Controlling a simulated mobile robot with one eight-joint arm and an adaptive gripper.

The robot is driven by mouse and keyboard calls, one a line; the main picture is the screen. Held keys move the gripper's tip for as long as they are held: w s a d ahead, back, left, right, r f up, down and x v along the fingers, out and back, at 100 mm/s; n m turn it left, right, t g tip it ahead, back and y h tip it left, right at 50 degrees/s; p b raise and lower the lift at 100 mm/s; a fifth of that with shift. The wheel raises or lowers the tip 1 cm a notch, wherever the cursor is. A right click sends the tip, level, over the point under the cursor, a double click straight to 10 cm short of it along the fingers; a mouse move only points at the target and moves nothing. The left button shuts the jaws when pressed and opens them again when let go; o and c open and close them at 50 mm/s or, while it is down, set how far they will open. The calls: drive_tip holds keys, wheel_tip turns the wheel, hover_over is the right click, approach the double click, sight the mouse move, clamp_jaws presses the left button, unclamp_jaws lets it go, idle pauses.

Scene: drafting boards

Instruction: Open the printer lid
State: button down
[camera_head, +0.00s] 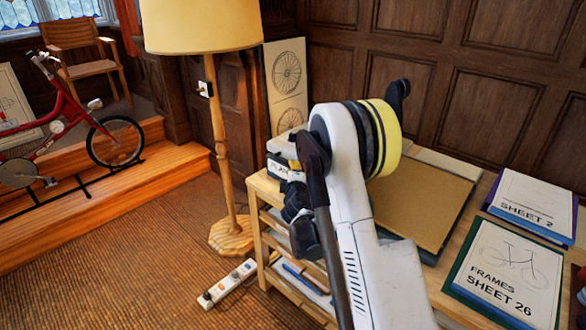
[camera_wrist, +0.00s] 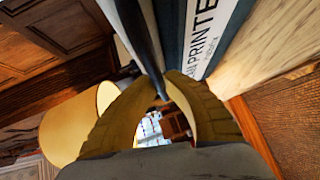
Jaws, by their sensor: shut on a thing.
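The printer (camera_head: 282,168) stands on the left end of the wooden table, mostly hidden behind my arm in the head view. Its white label reads "PLAN" there; the wrist view shows more of the printer (camera_wrist: 205,38), with "PRINTER" readable. My gripper (camera_wrist: 164,88) is at the printer's front, its two tan fingers shut on a dark bar (camera_wrist: 143,40) that looks like the lid's handle. In the head view my arm hides the fingertips. How far the lid is raised cannot be told.
The table (camera_head: 484,195) also holds a brown board (camera_head: 415,203), a "SHEET 2" board (camera_head: 536,200) and a "SHEET 26" board (camera_head: 508,272). A floor lamp (camera_head: 221,130) stands close left of the table. A power strip (camera_head: 228,283) lies on the floor.

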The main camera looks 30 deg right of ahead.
drive_tip(key=shift+r, duration=0.15)
drive_tip(key=shift+w+r+p, duration=0.1)
drive_tip(key=shift+r+p, duration=0.5)
drive_tip(key=shift+p, duration=0.1)
drive_tip(key=w+r+n+g+p, duration=0.1)
drive_tip(key=r+p, duration=0.2)
drive_tip(key=w+a+r+n+g+p, duration=0.1)
drive_tip(key=r+g+p, duration=0.1)
drive_tip(key=r+p, duration=0.1)
drive_tip(key=w+r+n+g+p, duration=0.1)
drive_tip(key=w+r+g+p, duration=0.1)
drive_tip(key=r+p, duration=0.1)
drive_tip(key=shift+a+n+p, duration=0.3)
drive_tip(key=shift+n, duration=0.1)
drive_tip(key=w+a+r+n+g+p, duration=0.1)
drive_tip(key=w+r+g+p, duration=0.1)
drive_tip(key=w, duration=0.3)
drive_tip(key=w+a+r+n+g+h+p, duration=0.1)
drive_tip(key=w+a+r+n+g+p, duration=0.1)
drive_tip(key=w+g+p, duration=0.2)
drive_tip(key=shift+w+a+r+g+h+p, duration=0.3)
drive_tip(key=shift+w+r, duration=0.1)
drive_tip(key=shift+w, duration=0.1)
drive_tip(key=c, duration=1.5)
unclamp_jaws()
drive_tip(key=shift+d+f, duration=0.1)
drive_tip(key=shift+d, duration=0.05)
drive_tip(key=shift+o, duration=0.2)
